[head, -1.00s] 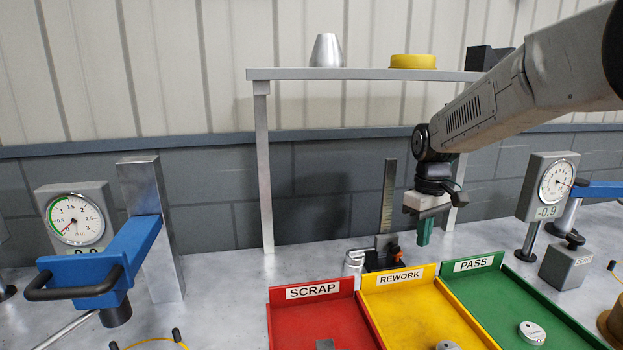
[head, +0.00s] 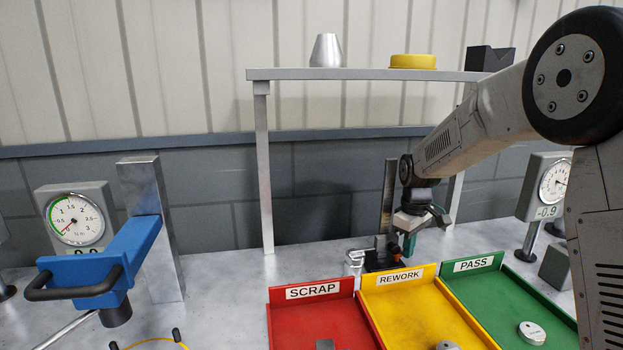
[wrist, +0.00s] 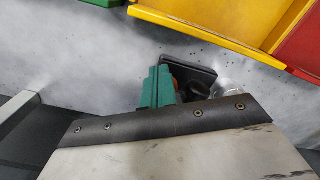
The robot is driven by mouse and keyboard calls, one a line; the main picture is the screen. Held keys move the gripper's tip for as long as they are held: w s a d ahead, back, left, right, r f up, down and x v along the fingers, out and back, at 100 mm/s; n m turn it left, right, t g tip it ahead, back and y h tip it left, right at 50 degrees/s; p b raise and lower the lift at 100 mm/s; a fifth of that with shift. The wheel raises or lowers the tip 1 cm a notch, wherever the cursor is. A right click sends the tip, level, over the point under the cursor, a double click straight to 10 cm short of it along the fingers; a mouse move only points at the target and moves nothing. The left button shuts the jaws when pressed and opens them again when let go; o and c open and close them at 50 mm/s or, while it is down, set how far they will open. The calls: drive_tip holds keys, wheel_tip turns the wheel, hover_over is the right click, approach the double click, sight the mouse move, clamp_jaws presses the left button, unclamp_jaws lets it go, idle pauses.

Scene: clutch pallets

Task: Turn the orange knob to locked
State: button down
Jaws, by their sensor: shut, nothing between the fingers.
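The orange knob (head: 396,263) is on the black height gauge (head: 388,205), which stands on the bench behind the trays. Only a sliver of the knob shows in the head view, and a small orange patch (wrist: 177,83) shows beside my fingers in the wrist view. My gripper (head: 408,250) has teal fingers, shut and empty, pointing down just in front of and above the knob. In the wrist view the fingers (wrist: 158,84) hide part of the knob, so I cannot tell whether they touch it or how it is turned.
Red SCRAP (head: 312,308), yellow REWORK (head: 400,286) and green PASS (head: 474,278) trays lie in front. A small metal cylinder (head: 354,262) stands left of the gauge. A shelf (head: 360,74) spans above. A blue-armed dial fixture (head: 130,250) stands left.

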drive_tip(key=shift+f, duration=0.35)
drive_tip(key=shift+w+a, duration=0.1)
drive_tip(key=shift+a, duration=0.1)
idle(0.5)
drive_tip(key=shift+a, duration=0.2)
drive_tip(key=shift+s, duration=0.2)
drive_tip(key=shift+s+d+r, duration=0.15)
drive_tip(key=shift+s+d, duration=0.05)
drive_tip(key=shift+s, duration=0.05)
wheel_tip(320, 180, up, 6)
drive_tip(key=shift+f, duration=0.1)
idle(0.6)
